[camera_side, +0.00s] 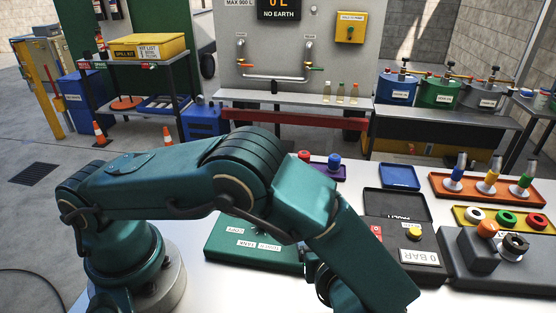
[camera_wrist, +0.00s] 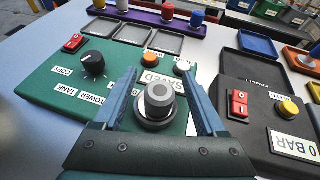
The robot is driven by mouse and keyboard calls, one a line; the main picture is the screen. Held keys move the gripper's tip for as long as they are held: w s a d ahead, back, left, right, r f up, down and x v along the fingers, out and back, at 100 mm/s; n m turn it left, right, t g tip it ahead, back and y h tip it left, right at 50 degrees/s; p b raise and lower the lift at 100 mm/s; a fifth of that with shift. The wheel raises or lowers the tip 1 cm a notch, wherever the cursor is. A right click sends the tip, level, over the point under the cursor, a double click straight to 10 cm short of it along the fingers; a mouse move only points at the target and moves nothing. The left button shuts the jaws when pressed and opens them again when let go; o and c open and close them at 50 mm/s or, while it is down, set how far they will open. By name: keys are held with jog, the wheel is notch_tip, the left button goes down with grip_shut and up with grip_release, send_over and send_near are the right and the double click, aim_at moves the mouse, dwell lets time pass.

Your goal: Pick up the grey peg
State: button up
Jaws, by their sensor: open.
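A grey peg (camera_wrist: 159,98) with a round top stands in a dark collar on the green panel (camera_wrist: 62,82) in the wrist view. My gripper (camera_wrist: 158,76) is open, with one blue-grey finger on each side of the peg. Gaps show between the fingers and the peg, and I see no contact. In the side view my arm hides the peg and most of my gripper, while the green panel (camera_side: 228,240) shows on the white table.
The green panel also carries a black knob (camera_wrist: 92,64), a red switch (camera_wrist: 75,43) and an orange button (camera_wrist: 150,58). A purple rack (camera_wrist: 150,18) with several pegs lies behind it. A dark box (camera_wrist: 265,95) with a red switch stands close on the right.

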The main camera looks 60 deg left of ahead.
jog(key=shift+w+a+f, duration=0.25)
jog(key=shift+a, duration=0.2)
grip_shut()
jog(key=shift+r, duration=0.1)
